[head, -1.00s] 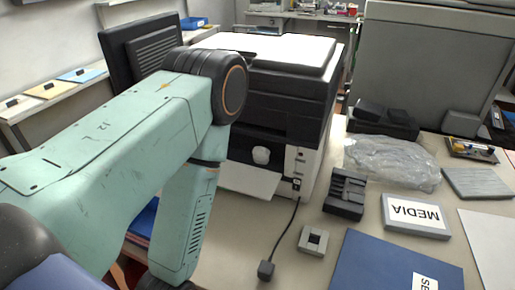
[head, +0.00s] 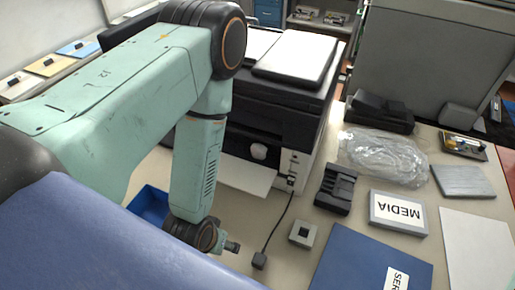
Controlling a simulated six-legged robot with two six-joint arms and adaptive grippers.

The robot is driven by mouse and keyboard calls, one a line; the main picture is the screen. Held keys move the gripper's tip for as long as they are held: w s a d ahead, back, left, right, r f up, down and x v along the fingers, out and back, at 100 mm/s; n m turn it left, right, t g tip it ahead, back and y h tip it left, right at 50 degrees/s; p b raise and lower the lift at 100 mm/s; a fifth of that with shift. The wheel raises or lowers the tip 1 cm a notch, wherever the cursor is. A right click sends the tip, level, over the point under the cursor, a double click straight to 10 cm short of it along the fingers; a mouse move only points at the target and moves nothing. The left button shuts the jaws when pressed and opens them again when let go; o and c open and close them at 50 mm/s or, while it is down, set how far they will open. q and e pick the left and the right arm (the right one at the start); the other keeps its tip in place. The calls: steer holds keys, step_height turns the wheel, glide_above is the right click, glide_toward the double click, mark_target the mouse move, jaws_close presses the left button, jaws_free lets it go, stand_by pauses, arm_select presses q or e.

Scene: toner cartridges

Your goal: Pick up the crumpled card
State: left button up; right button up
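I cannot make out a crumpled card in the head view. My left arm comes in from the left and bends down in front of the printer. The end of its wrist, with my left gripper (head: 231,247), is low over the table, left of a cable plug. The gripper is small and partly hidden by the wrist, so its fingers cannot be told apart. Nothing is clearly seen held in it. My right gripper is not in view.
A printer (head: 285,85) stands behind my arm. A blue tray (head: 148,203) is partly hidden by the arm. A black cable plug (head: 260,261), grey square block (head: 303,233), black rack (head: 335,188), MEDIA box (head: 398,213), clear plastic bag (head: 382,155) and blue folder (head: 350,265) crowd the right.

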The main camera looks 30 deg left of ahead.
arm_select(q)
steer(key=w+n+t, duration=0.1)
steer(key=w+t, duration=0.3)
steer(key=w, duration=0.7)
steer(key=n+t+y, duration=0.2)
steer(key=t, duration=0.3)
glide_toward(257, 149)
steer(key=shift+w+a+f, duration=0.1)
steer(key=shift+w+f, duration=0.2)
steer(key=shift+f, duration=0.3)
steer(key=w, duration=0.2)
steer(key=shift+w+a+f, duration=0.15)
steer(key=shift+w+f, duration=0.1)
steer(key=shift+w, duration=0.05)
steer(key=shift+w+f, duration=0.2)
steer(key=shift+w, duration=0.25)
steer(key=x, duration=0.1)
steer(key=p+x, duration=0.1)
steer(key=x, duration=0.1)
steer(key=shift+w+a, duration=0.15)
steer(key=shift+a, duration=0.2)
steer(key=shift+w+d+f, duration=0.2)
steer(key=shift+w+f, duration=0.15)
steer(key=shift+w, duration=0.35)
steer(key=shift+s+a, duration=0.15)
steer(key=shift+a, duration=0.05)
steer(key=shift+c, duration=1.2)
steer(key=shift+d, duration=0.1)
steer(key=c, duration=0.6)
